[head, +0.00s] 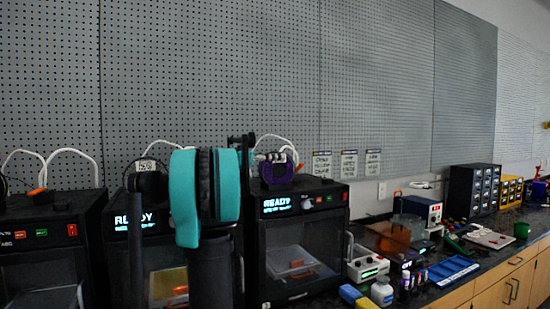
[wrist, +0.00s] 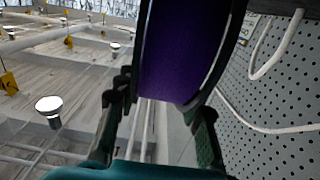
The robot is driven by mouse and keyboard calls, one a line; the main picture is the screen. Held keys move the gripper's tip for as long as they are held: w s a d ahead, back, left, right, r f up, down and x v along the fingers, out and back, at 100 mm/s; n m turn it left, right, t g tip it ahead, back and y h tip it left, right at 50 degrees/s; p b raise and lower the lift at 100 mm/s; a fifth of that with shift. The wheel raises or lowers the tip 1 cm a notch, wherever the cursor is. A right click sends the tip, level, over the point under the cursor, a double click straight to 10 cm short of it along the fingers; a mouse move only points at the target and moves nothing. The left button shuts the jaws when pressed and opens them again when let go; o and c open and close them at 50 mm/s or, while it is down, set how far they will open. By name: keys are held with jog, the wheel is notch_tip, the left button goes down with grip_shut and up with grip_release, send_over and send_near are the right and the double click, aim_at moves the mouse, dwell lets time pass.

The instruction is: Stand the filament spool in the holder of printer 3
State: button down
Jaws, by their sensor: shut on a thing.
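The filament spool, with purple filament and dark flanges, fills the top middle of the wrist view (wrist: 180,60). My gripper (wrist: 162,98) is shut on it, one dark finger on each side. In the head view the spool (head: 279,172) shows as a purple arc just above the top of the right-hand printer (head: 297,245), whose display reads READY. My gripper (head: 247,150) is partly hidden behind my teal arm links. Whether the spool touches the printer or a holder cannot be told. No printer number is readable.
Another READY printer (head: 130,262) stands left, partly behind my arm, with a black round thing (head: 148,182) above it. A further printer (head: 40,250) is at far left. White tubes arch behind them near the pegboard (head: 230,70). Bottles and tools crowd the counter to the right.

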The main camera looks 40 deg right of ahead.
jog(key=c, duration=1)
grip_release()
jog(key=shift+f, duration=0.1)
jog(key=shift+o, duration=0.2)
jog(key=v, duration=0.7)
jog(key=shift+a, duration=0.25)
